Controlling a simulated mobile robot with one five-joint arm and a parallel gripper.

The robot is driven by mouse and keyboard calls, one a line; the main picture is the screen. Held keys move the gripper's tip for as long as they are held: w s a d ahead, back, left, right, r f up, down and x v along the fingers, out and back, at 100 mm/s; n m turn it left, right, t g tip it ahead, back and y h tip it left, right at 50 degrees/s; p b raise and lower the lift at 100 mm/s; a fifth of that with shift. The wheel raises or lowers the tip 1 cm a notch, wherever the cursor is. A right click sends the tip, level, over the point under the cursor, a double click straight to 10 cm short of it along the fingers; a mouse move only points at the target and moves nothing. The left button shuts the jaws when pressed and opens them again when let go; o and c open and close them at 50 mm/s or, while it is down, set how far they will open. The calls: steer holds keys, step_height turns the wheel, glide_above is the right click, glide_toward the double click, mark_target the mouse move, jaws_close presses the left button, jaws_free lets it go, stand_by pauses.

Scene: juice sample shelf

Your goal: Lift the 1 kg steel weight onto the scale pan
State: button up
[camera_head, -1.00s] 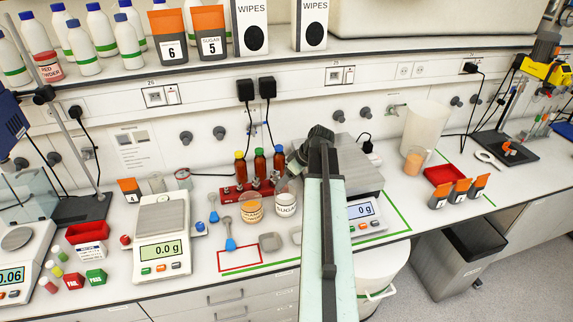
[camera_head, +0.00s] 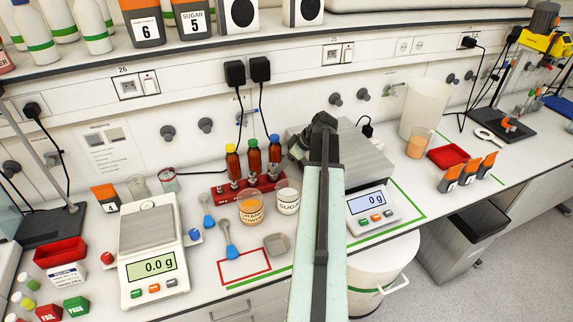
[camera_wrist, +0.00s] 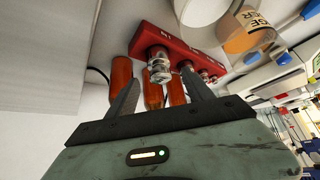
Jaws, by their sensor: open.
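A red weight rack (camera_head: 222,192) with several steel weights (camera_head: 254,172) stands on the bench in front of the brown bottles; the task's weight is not marked legibly. In the wrist view the largest steel weight (camera_wrist: 158,66) sits at the rack's near end (camera_wrist: 146,36), beyond my fingertips. My gripper (camera_wrist: 161,76) is open, with nothing held between its fingers. In the head view my arm hides most of the gripper. A large scale with a flat grey pan (camera_head: 358,165) and a "0 g" display (camera_head: 372,204) stands right of my arm, its left part hidden.
Brown bottles (camera_head: 253,155) stand right behind the rack. Orange powder (camera_head: 250,207) and sugar (camera_head: 287,197) jars are close in front. A second balance (camera_head: 150,268) reads 0.0 g at left. The shelf (camera_head: 200,55) runs above the bench.

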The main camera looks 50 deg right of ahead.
mark_target(273, 174)
steer(key=b+x, duration=0.4)
steer(key=x, duration=0.1)
steer(key=b+x, duration=0.3)
steer(key=shift+s+d+f, duration=0.2)
steer(key=shift+d+f, duration=0.05)
steer(key=shift+f, duration=0.05)
steer(key=shift+w+f, duration=0.15)
steer(key=shift+w, duration=0.05)
steer(key=shift+a, duration=0.1)
jaws_close()
